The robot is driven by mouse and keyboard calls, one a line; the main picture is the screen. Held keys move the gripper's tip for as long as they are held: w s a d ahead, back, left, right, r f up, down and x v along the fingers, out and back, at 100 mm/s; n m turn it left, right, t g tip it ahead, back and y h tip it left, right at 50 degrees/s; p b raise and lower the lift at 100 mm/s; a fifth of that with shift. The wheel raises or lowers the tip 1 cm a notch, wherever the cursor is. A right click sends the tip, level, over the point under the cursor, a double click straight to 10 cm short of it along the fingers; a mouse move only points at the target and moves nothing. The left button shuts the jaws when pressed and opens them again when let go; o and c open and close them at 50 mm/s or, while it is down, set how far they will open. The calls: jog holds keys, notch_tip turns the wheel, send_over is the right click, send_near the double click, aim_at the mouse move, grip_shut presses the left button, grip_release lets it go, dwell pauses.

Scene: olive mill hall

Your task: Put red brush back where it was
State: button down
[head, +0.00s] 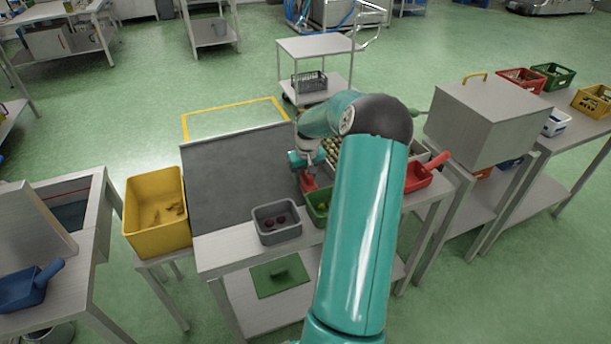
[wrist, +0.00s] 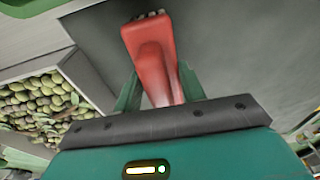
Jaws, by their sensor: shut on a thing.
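The red brush (head: 308,181) is in my gripper (head: 303,162), over the near right part of the dark grey surface (head: 235,185). In the wrist view, my gripper (wrist: 160,84) has its two green fingers on either side of the handle of the red brush (wrist: 151,48). The brush head points away from my wrist, and a thin row of pale bristles shows at its far end. The wrist view shows grey surface beyond the brush; whether the bristles touch it I cannot tell. My own arm hides part of the table in the head view.
A grey bin (head: 278,235) with dark olives and a green bin (head: 316,214) stand along the near table edge. A yellow crate (head: 150,242) stands left. A red scoop (head: 420,179) lies right of my arm. Green olives (wrist: 40,108) fill a container left in the wrist view.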

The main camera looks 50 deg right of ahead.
jog(key=c, duration=0.8)
grip_release()
jog(key=shift+c, duration=0.2)
jog(key=r, duration=0.4)
jog(key=s+r, duration=0.1)
jog(key=r, duration=0.6)
jog(key=shift+s+a+r, duration=0.15)
jog(key=shift+a+r, duration=0.3)
jog(key=shift+r, duration=0.15)
jog(key=w+a+r+n+h, duration=0.1)
jog(key=a+r, duration=0.3)
jog(key=a, duration=0.5)
jog(key=w+a+r+n, duration=0.1)
jog(key=a+r, duration=0.3)
jog(key=a, duration=0.4)
jog(key=w+a+r+n+h, duration=0.1)
jog(key=a+r, duration=0.3)
jog(key=a, duration=0.5)
jog(key=s+a+n+t+y, duration=0.1)
jog(key=s+a+t, duration=0.1)
jog(key=s+a, duration=0.6)
jog(key=s+a+r+n+t+y, duration=0.1)
jog(key=s+a+n+t, duration=0.1)
jog(key=s+a, duration=0.5)
jog(key=a, duration=0.6)
jog(key=shift+s+a+y, duration=0.4)
